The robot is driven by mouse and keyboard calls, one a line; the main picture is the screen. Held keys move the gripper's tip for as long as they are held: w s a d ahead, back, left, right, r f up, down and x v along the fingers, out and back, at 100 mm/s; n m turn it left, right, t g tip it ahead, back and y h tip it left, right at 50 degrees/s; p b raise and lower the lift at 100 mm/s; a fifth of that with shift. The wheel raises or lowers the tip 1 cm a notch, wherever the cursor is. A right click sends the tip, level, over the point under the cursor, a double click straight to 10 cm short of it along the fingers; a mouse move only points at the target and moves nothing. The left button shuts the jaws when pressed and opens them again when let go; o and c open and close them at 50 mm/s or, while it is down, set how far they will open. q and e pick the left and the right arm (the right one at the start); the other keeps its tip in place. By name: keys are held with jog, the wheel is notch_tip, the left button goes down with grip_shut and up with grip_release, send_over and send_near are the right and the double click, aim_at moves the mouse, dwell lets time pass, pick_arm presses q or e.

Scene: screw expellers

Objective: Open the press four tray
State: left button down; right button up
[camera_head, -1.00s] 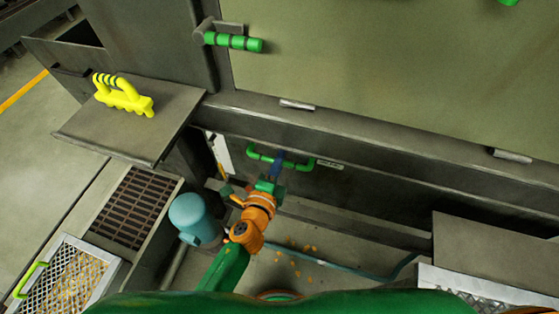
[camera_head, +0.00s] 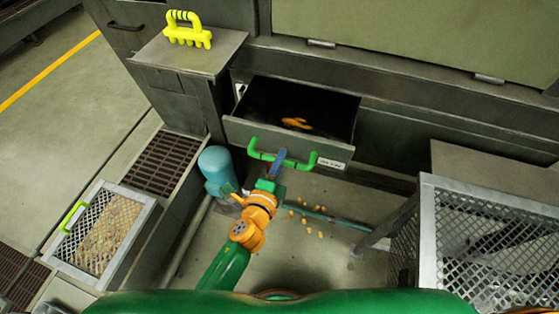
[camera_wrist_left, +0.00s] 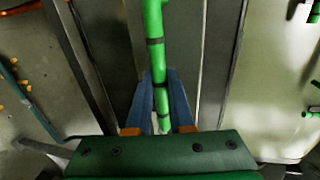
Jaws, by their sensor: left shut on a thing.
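The press tray (camera_head: 292,138) is a dark metal drawer with a small white label on its front, standing pulled out of the press in the head view. Some orange-yellow material lies inside it. Its green bar handle (camera_head: 300,163) runs across the front. My left gripper (camera_head: 279,160) is shut on this handle, near its middle. In the left wrist view the two blue fingers (camera_wrist_left: 160,100) lie on either side of the green handle (camera_wrist_left: 155,45). My right gripper is not in view.
A yellow-handled tool (camera_head: 187,30) sits on a metal shelf (camera_head: 190,55) at upper left. A blue-grey motor (camera_head: 215,165) stands left of my arm. A mesh crate (camera_head: 425,245) is at right, a mesh-topped box (camera_head: 75,250) at left. Yellow bits (camera_head: 306,229) lie on the floor.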

pick_arm(q)
jog(key=shift+s, duration=0.1)
jog(key=c, duration=0.8)
grip_release()
jog(key=v, duration=0.7)
jog(key=shift+f, duration=0.15)
